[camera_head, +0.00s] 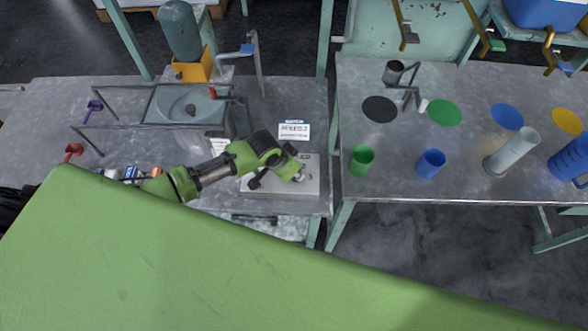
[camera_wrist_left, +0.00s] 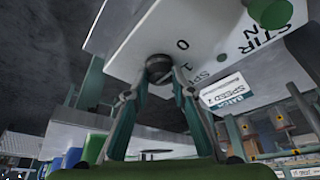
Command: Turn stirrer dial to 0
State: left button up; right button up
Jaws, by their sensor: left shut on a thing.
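The stirrer (camera_head: 262,186) is a flat pale box near the front edge of the left table. Its white panel (camera_wrist_left: 140,50) shows in the left wrist view with the marks 0 and 1 and partly visible lettering. The dark round dial (camera_wrist_left: 158,68) sits beside these marks; where it points is not clear. A round green knob (camera_wrist_left: 271,12) is farther along the panel. My right gripper is not in view.
A white label card (camera_head: 294,130) stands behind the stirrer. A sink-like basin (camera_head: 185,106) and tubing frame lie left. Across a narrow gap, the right table (camera_head: 400,184) holds a green cup (camera_head: 361,160), a blue cup (camera_head: 431,162) and cylinders.

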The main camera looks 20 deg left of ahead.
pick_arm(q)
jog(key=o, duration=1.1)
jog(key=shift+o, duration=0.2)
jog(key=shift+r, duration=0.1)
jog(key=v, duration=1.1)
jog(key=shift+r, duration=0.4)
jog(key=shift+s, duration=0.15)
